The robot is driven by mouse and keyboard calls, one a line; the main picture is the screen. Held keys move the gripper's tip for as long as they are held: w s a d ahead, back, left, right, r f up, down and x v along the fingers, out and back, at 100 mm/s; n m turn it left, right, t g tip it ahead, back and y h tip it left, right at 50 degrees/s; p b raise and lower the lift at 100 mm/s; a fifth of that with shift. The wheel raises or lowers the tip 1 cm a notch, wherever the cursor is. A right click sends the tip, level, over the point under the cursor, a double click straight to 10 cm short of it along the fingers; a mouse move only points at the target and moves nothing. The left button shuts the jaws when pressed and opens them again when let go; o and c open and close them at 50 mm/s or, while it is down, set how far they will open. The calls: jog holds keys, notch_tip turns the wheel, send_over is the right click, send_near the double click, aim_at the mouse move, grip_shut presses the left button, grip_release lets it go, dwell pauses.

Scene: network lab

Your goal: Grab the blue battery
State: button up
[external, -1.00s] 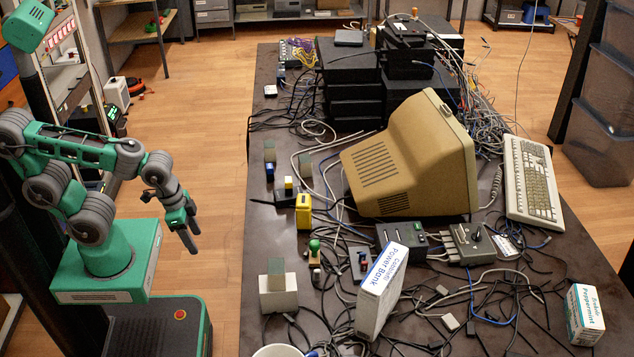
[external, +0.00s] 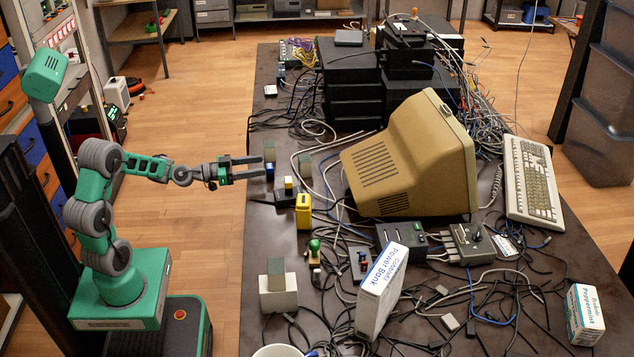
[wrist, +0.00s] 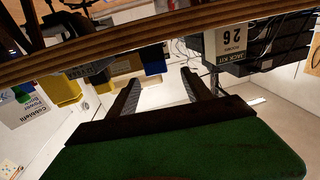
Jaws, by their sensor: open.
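A small blue block, which looks like the blue battery (external: 269,173), stands near the left edge of the table in the external view, below a grey-green plate. It also shows in the wrist view as a blue block (wrist: 154,66) between the lines of my two fingers, partly hidden by the table edge. My gripper (external: 262,167) is stretched out level to the right, with its fingertips at the table's left edge close to the blue battery. The fingers (wrist: 160,80) are apart and nothing is held between them. I cannot tell the exact gap to the battery.
A yellow block (external: 304,212) and a dark holder with a yellow piece (external: 288,185) stand close by on the right. A large beige monitor (external: 405,160), black boxes (external: 352,95) and many loose cables crowd the table (external: 285,235).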

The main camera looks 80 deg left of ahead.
jog(key=w, duration=0.7)
jog(key=shift+w+a+f, duration=0.25)
jog(key=shift+w+a, duration=0.05)
jog(key=shift+w, duration=0.05)
jog(key=shift+c, duration=0.2)
grip_shut()
